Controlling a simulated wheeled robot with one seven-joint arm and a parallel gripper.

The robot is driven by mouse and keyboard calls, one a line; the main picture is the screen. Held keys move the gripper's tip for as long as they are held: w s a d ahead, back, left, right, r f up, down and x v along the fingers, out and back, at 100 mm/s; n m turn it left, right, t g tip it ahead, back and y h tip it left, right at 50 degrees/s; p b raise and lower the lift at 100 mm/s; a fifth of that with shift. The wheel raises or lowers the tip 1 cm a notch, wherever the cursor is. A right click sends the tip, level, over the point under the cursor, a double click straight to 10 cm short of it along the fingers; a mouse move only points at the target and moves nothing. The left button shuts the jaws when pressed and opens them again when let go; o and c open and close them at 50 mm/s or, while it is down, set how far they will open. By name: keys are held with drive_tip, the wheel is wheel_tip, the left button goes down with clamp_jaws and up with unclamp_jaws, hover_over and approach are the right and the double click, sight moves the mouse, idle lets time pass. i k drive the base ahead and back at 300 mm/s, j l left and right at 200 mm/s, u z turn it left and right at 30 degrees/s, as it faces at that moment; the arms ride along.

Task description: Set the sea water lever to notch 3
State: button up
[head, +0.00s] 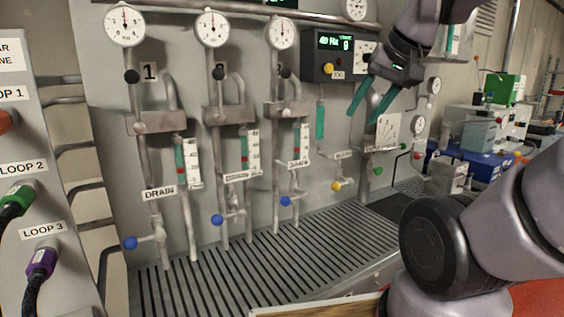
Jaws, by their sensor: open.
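My gripper (362,117) is in the upper right of the head view, with its two teal fingers apart and nothing between them. It hangs in front of the wall panel, just right of the black display box. A white marked plate (388,132) is on the panel to the right of the fingertips, with a gap in the picture between them. A green knob (377,171) sits below that plate. The labels there are too small to read, so I cannot tell which part is the sea water lever or its notch.
Three pipe columns with gauges (125,25) and blue drain handles (130,243) stand at the left and middle. A black display box (338,55) has a yellow button. A slatted grate (240,265) runs below. Blue and green cases (508,90) stand at right.

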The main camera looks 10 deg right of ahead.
sight(402, 146)
drive_tip(key=l+z, duration=0.2)
drive_tip(key=l, duration=0.4)
drive_tip(key=i+l+z, duration=0.1)
drive_tip(key=l, duration=0.25)
drive_tip(key=i+l, duration=0.25)
drive_tip(key=l+z, duration=0.05)
